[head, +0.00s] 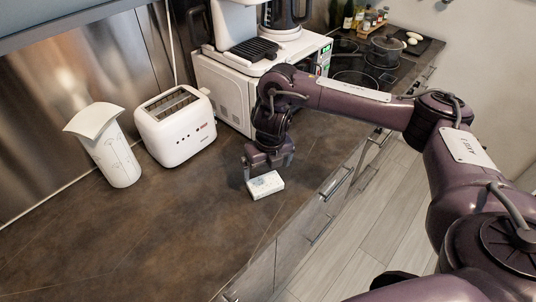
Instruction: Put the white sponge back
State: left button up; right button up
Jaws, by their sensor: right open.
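A small white block with a grey print on its top, which looks like the white sponge (270,186), lies flat on the dark countertop (150,240) near its front edge. My right gripper (268,171) points down just above and behind the block. Its fingers are apart, and the block lies below them on the counter. I cannot tell whether a fingertip touches it. A white holder with a slanted, flared top (112,150) stands at the left of the counter. My left gripper is not in view.
A white toaster (176,126) and a white microwave (225,88) with a coffee machine on top stand along the back. A hob with a pot (385,52) is at the far right. The counter's left front area is clear. Drawer handles line the front.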

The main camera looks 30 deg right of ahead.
jog(key=r, duration=0.3)
jog(key=r+p, duration=0.1)
jog(key=r, duration=0.1)
jog(key=shift+s, duration=0.4)
jog(key=shift+f, duration=0.1)
